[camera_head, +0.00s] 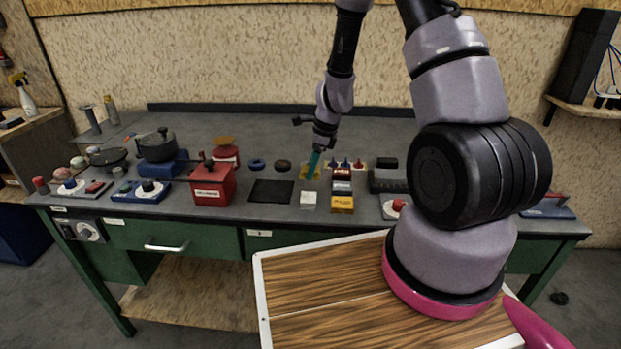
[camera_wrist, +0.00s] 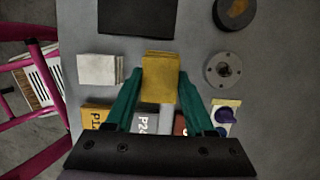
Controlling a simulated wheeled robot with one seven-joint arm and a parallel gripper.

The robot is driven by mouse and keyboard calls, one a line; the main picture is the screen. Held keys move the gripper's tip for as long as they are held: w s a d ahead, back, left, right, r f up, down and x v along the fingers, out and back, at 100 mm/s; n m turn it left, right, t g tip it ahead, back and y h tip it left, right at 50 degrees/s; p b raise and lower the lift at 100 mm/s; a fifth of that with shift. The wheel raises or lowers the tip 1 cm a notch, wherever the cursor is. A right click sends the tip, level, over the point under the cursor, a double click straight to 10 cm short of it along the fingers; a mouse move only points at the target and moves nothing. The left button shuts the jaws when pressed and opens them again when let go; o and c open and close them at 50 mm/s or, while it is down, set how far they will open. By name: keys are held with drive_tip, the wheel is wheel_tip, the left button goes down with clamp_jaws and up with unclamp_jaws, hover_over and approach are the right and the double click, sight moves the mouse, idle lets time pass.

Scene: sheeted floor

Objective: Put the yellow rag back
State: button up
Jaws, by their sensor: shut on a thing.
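The yellow rag (camera_wrist: 160,72) is a small folded block between the two green fingers of my gripper (camera_wrist: 154,88) in the wrist view. My gripper is shut on it. In the head view my gripper (camera_head: 312,168) points down over the back middle of the bench, with yellow around its tip. I cannot tell whether the rag touches the bench top. A white folded rag (camera_wrist: 98,69) lies to the left of the yellow one in the wrist view, apart from it. It also shows in the head view (camera_head: 308,199), in front of my gripper.
A black mat (camera_head: 271,190) lies left of the white rag. Labelled blocks, including a yellow one (camera_head: 342,204), stand close on the right. A round grey disc (camera_wrist: 223,69) and a small board with knobs (camera_wrist: 224,114) are nearby. A red box (camera_head: 212,184) stands farther left.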

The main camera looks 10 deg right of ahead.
drive_tip(key=shift+f, duration=1.75)
drive_tip(key=shift+f, duration=0.1)
drive_tip(key=o, duration=1.3)
